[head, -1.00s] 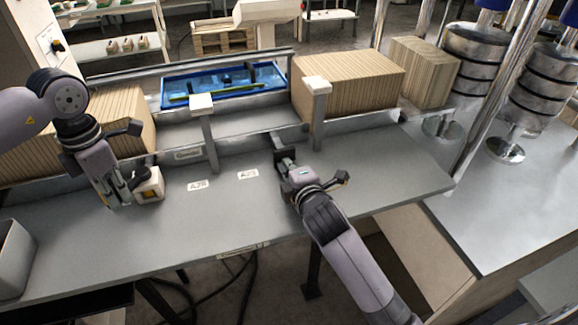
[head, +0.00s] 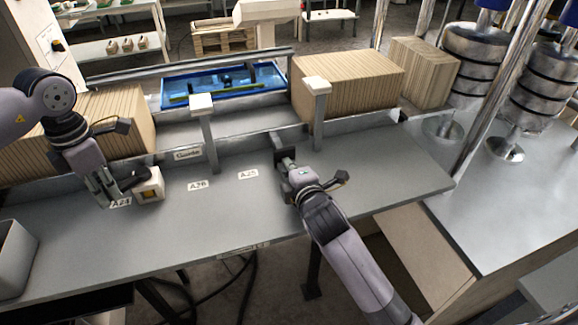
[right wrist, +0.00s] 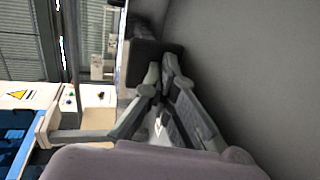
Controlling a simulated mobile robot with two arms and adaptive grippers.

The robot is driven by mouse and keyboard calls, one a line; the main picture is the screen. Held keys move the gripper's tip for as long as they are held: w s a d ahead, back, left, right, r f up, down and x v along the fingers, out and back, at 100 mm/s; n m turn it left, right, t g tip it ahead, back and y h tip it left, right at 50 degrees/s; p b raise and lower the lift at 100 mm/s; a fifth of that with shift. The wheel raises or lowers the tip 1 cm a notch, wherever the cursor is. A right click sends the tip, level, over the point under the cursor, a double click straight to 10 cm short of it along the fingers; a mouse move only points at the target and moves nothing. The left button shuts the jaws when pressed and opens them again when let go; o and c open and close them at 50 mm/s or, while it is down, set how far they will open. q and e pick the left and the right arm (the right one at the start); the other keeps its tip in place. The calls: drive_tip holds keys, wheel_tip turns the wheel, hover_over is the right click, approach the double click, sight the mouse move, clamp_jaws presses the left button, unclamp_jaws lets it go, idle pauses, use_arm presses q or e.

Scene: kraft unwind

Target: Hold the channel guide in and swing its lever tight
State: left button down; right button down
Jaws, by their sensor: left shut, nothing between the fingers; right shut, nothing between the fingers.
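The channel guide appears to be the grey arm with a dark end block (head: 284,154) at the front rail, between the two white-capped posts. My right gripper (head: 285,164) is shut with its fingertips at or against this block. In the right wrist view its fingers (right wrist: 165,100) are together, just below a dark block (right wrist: 150,62). Whether they touch it is unclear. I cannot make out the lever for certain. My left gripper (head: 108,202) is shut and empty, low over the bench, left of a small cream box (head: 150,185) with a yellow-and-dark face.
The grey bench (head: 225,215) carries labels A24, A26 and A25, with free room in front. White-capped posts (head: 209,140) and (head: 319,110) stand along the rail. Corrugated stacks (head: 345,85) and a blue tray (head: 225,85) lie behind. A grey bin (head: 12,255) is at left.

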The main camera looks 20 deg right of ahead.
use_arm(q)
drive_tip(key=shift+w+a, duration=0.2)
drive_tip(key=shift+a, duration=0.2)
drive_tip(key=shift+w, duration=0.1)
drive_tip(key=shift+w+a, duration=0.65)
drive_tip(key=shift+w, duration=0.05)
drive_tip(key=shift+w+a, duration=0.35)
drive_tip(key=shift+w, duration=0.35)
